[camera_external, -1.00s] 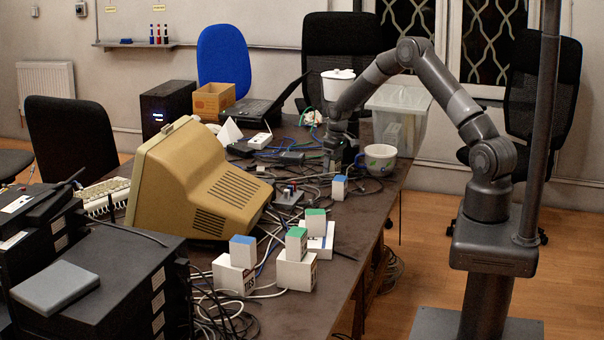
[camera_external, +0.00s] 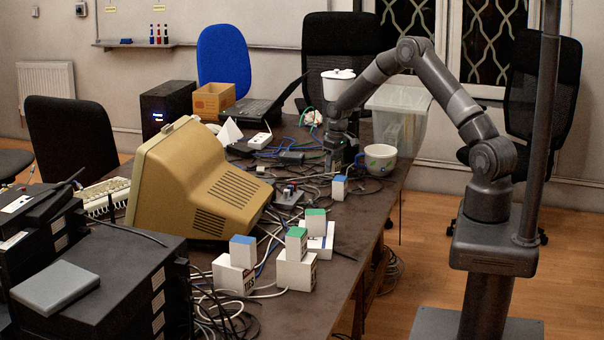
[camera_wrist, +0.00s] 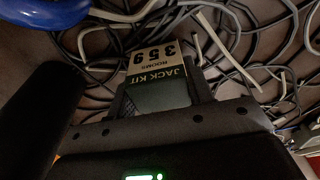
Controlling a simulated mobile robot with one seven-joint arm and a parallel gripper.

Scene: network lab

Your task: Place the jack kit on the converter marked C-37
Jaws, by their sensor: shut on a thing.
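The jack kit (camera_wrist: 157,75) shows in the wrist view as a dark case with a pale label reading JACK KIT, ROOMS 359. My gripper (camera_external: 337,163) is shut on it, low over the cables at the table's right side, beside the white cup (camera_external: 380,158). In the outside view the kit is too small and hidden to make out. No marking C-37 is readable, so I cannot tell which thing is that converter. A small grey device (camera_external: 288,196) lies nearer the camera, by the monitor.
Many loose cables lie around my gripper. Several white blocks with blue or green tops stand near the front, including one white block (camera_external: 232,274). A beige monitor (camera_external: 205,185) fills the left middle. A clear bin (camera_external: 398,105) stands behind the cup. The front right tabletop is bare.

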